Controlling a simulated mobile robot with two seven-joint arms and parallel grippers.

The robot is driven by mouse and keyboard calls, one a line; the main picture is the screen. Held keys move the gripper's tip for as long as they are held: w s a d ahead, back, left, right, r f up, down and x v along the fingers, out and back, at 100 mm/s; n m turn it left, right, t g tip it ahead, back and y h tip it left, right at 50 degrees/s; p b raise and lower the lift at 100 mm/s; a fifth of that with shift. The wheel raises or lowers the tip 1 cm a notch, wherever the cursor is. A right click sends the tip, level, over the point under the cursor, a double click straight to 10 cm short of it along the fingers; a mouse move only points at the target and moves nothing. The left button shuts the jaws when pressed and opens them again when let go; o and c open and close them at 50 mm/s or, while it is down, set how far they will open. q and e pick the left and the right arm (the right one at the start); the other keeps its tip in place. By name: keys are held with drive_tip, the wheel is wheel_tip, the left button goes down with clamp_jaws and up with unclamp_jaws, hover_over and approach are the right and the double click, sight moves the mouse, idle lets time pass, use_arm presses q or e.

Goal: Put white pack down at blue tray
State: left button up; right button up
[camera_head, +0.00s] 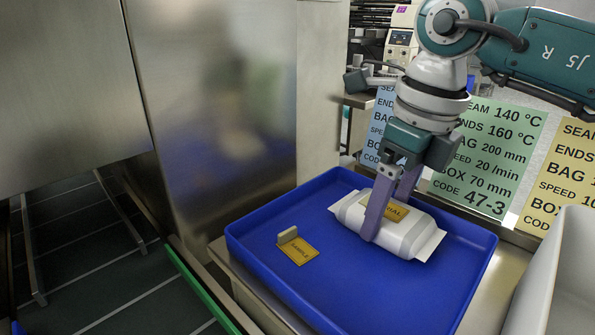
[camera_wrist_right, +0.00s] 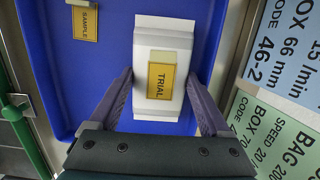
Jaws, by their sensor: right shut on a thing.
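The white pack (camera_head: 404,236) with a yellow TRIAL label is over the right half of the blue tray (camera_head: 262,283). It lies flat and close to the tray floor; I cannot tell whether it touches. My right gripper (camera_head: 377,228) reaches down from above and is shut on the pack, one finger on each long side. In the right wrist view the pack (camera_wrist_right: 163,100) sits between the two purple fingers (camera_wrist_right: 160,100), with the tray (camera_wrist_right: 112,60) beneath. My left gripper is not in view.
A yellow SAMPLE card (camera_head: 298,252) with a small upright block lies in the tray's left part. Parameter signs (camera_head: 490,140) stand behind the tray. A pale bin (camera_head: 552,270) is at the right. A steel cabinet (camera_head: 215,90) rises at the left. The tray's front is clear.

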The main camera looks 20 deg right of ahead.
drive_tip(key=shift+f, duration=0.2)
idle(0.6)
drive_tip(key=o, duration=1.2)
drive_tip(key=shift+r, duration=0.1)
drive_tip(key=r, duration=0.3)
drive_tip(key=s+r, duration=0.1)
drive_tip(key=r, duration=0.2)
drive_tip(key=r+p, duration=0.1)
drive_tip(key=r, duration=0.2)
drive_tip(key=shift+s+d+r, duration=0.15)
drive_tip(key=shift+d+r, duration=0.15)
drive_tip(key=shift+r, duration=0.05)
